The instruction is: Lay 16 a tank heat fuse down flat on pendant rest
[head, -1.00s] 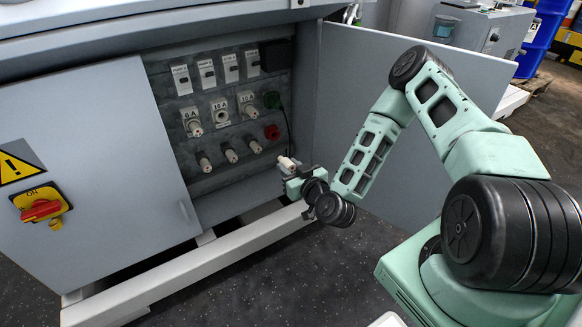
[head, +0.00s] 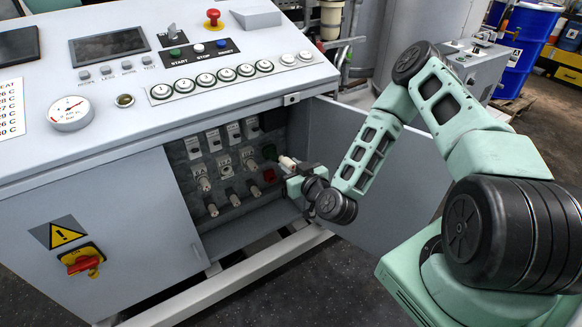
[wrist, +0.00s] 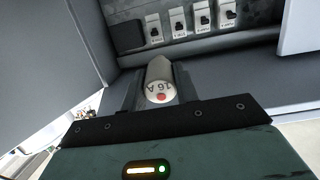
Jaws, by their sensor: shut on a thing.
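The 16 A fuse is a pale cylinder (head: 287,162) held in my gripper (head: 293,168), in front of the right side of the open cabinet. In the wrist view the fuse (wrist: 160,78) lies between the two dark fingers of my gripper (wrist: 158,90). Its end faces the camera, with "16 A" and a red dot on it. My gripper is shut on it, and the fuse looks clear of the cabinet panel. I cannot make out a pendant rest with certainty in either view.
The fuse panel (head: 220,160) carries several white holders and fuses. The open grey door (head: 385,170) stands behind my arm. The console top (head: 190,50) above has buttons, a gauge and a red stop knob (head: 213,18). A red-yellow switch (head: 82,260) is on the left door.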

